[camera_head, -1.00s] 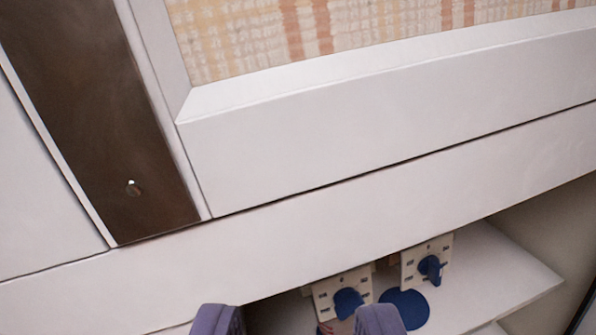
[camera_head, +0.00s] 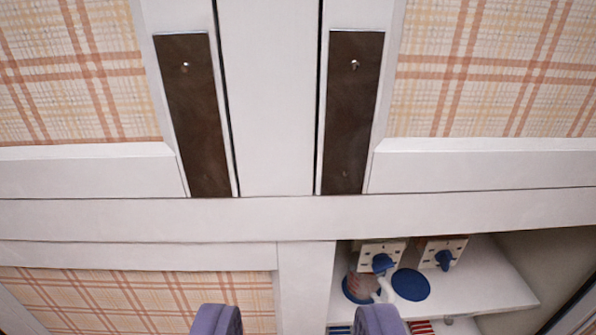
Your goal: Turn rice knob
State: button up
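Two cream boxes with blue knobs stand on the shelf of an open compartment at the lower right. The left box (camera_head: 368,249) has a blue knob (camera_head: 382,263); the right box (camera_head: 455,246) has a blue knob (camera_head: 444,258). I cannot read their labels, so I cannot tell which is the rice knob. My gripper (camera_head: 298,325) shows at the bottom edge as two purple fingers held wide apart, with nothing seen between them. The right finger appears just below the compartment's left part, apart from both knobs.
Blue discs (camera_head: 411,285) lie on the white shelf (camera_head: 487,285) in front of the boxes. Striped items (camera_head: 421,327) sit below it. White cabinet doors with plaid panels (camera_head: 80,70) and dark handle plates (camera_head: 350,110) fill the upper view. A plaid panel (camera_head: 140,298) closes the lower left.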

aim_at(382, 262)
jog(key=k+l, duration=0.2)
jog(key=l, duration=0.15)
jog(key=k+l, duration=0.15)
jog(key=l, duration=0.15)
jog(key=k+l, duration=0.2)
jog(key=l, duration=0.15)
jog(key=u, duration=0.05)
